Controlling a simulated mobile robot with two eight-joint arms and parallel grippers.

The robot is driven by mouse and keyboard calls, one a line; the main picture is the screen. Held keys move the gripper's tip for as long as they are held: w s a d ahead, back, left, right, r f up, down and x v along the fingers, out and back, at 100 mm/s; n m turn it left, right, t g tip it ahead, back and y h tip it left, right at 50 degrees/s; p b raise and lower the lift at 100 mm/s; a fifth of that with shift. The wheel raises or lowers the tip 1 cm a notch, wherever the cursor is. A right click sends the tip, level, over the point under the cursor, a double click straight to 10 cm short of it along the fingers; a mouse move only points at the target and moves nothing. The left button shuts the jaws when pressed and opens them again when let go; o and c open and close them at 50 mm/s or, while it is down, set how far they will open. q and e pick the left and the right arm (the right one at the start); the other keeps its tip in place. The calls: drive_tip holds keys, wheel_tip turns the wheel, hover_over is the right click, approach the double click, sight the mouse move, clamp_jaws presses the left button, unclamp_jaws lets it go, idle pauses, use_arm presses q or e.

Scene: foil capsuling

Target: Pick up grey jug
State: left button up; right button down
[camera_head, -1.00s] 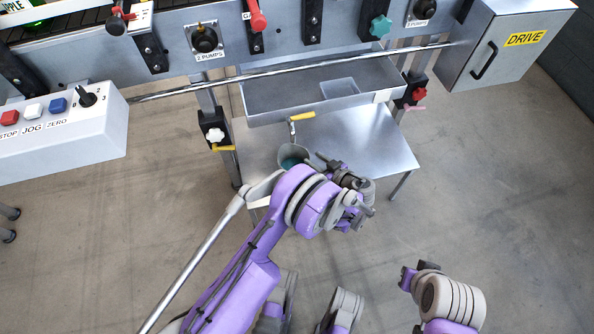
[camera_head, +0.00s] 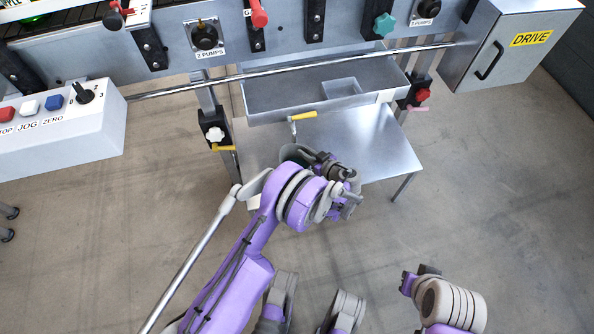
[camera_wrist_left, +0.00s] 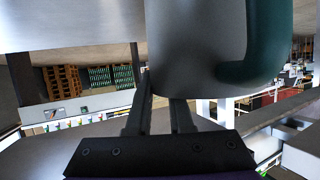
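The grey jug (camera_head: 288,152) stands on the steel shelf, under the drain tap, partly hidden behind my left wrist in the head view. In the left wrist view the jug (camera_wrist_left: 195,50) fills the upper middle, with its teal handle (camera_wrist_left: 265,45) on the right. My left gripper (camera_wrist_left: 160,112) has its two fingers apart with a gap between them, just at the jug's lower edge in the picture. I cannot tell whether they touch it. The fingertips are hidden in the head view.
The steel shelf (camera_head: 375,150) is bare to the right of the jug. Above it hang a grey tray (camera_head: 270,98) and a tap with a yellow handle (camera_head: 303,115). A long rail (camera_head: 300,70) crosses in front of the machine. The control box (camera_head: 60,140) is at left.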

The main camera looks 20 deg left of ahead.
use_arm(q)
clamp_jaws()
idle(0.9)
